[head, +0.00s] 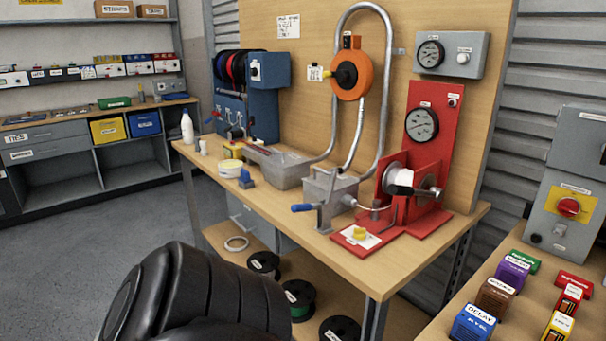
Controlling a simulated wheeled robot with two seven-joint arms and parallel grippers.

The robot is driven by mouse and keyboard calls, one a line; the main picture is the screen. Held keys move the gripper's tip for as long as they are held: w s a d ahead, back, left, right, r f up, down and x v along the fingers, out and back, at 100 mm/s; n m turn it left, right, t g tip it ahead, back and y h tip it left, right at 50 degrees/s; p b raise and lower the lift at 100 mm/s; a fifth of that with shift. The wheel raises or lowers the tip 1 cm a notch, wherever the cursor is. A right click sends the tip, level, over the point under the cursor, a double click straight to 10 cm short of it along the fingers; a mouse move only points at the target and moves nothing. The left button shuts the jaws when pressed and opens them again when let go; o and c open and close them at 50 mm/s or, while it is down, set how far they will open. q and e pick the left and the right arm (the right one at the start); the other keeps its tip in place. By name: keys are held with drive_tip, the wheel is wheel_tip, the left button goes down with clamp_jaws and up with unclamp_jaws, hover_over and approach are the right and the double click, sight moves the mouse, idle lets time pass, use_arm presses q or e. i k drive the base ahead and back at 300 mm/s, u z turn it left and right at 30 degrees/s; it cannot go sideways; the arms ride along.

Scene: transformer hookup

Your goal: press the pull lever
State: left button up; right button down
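A lever with a blue grip (303,208) sticks out to the left from a grey metal box (330,190) on the wooden workbench (300,250). No readable label marks it as the pull lever. A red machine (425,170) with a gauge and a crank-like shaft stands to its right. An orange wheel (351,75) with a black hub and a yellow handle is on the wooden backboard above the box. A large black rounded part of my own arm fills the bottom left, well short of the bench. Neither gripper shows.
A side table at right holds several coloured blocks (512,272) and a grey control box (570,205). The floor at left is clear.

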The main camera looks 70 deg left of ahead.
sight(436, 194)
drive_tip(key=u, duration=2.3)
